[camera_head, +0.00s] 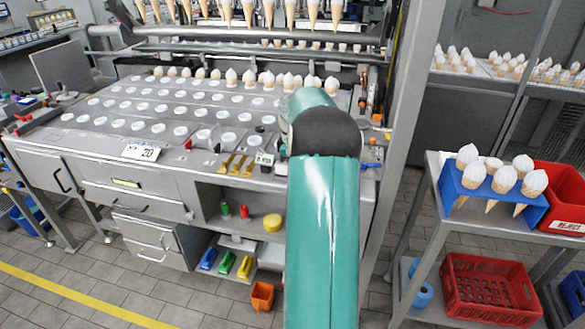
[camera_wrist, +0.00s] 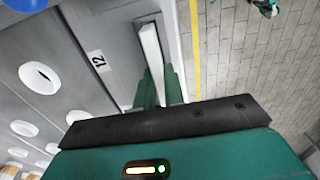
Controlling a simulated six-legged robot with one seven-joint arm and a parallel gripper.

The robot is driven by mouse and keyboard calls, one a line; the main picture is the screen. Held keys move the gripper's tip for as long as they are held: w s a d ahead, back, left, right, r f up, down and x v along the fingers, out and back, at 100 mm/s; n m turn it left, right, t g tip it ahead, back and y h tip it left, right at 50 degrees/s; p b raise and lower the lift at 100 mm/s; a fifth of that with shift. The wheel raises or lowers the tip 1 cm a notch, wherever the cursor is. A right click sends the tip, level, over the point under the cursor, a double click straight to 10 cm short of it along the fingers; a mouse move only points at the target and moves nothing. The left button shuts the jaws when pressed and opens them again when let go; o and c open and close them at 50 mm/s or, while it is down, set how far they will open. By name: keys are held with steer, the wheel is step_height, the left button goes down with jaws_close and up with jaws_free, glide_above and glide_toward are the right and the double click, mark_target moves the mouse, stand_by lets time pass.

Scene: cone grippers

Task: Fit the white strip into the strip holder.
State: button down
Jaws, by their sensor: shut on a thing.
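In the wrist view a narrow white strip (camera_wrist: 150,45) runs lengthwise between the two green fingers of my gripper (camera_wrist: 159,75). My gripper is shut on it. The strip lies over the grey front edge of the machine table, close beside a dark band on that edge. I cannot tell whether the strip touches the table. I cannot clearly make out the strip holder; the dark band may be part of it. In the head view my green arm hides the gripper and the strip.
The machine table (camera_head: 75,140) carries rows of round white-rimmed holes and a number card (camera_head: 140,152). Several tools, including yellow-handled ones (camera_head: 236,163), lie near its front edge. A blue cone rack (camera_head: 483,190) and red reject bin (camera_head: 557,188) stand right. Tiled floor is open in front.

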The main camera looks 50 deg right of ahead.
steer(key=shift+f, duration=0.45)
stand_by(0.9)
steer(key=shift+r, duration=0.45)
stand_by(1.3)
steer(key=shift+f, duration=0.4)
stand_by(0.8)
steer(key=c, duration=1.4)
jaws_free()
step_height(320, 180, up, 14)
steer(key=shift+f, duration=0.15)
steer(key=shift+a, duration=0.1)
